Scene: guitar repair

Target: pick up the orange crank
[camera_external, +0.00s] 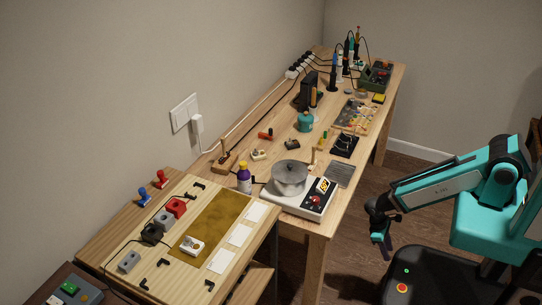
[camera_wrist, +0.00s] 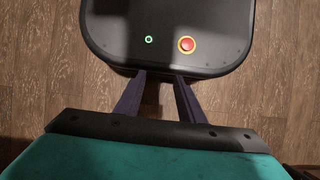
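A small orange-red piece with a dark end (camera_external: 266,134) lies on the long wooden table, left of the teal pot. It may be the orange crank, but it is too small here to be sure of its shape. My gripper (camera_external: 381,243) hangs pointing down in front of the table, well away from that piece. In the wrist view its two dark fingers (camera_wrist: 159,78) stand apart with nothing between them. Below them are only my own black base and the floor; no crank shows in the wrist view.
The long table (camera_external: 262,208) holds a grey pot (camera_external: 290,176) on a white hot plate (camera_external: 317,201), a purple bottle (camera_external: 244,178) and a teal pot (camera_external: 306,122). A lower bench (camera_external: 105,229) stands at left front. Floor (camera_external: 350,275) is free between table and base.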

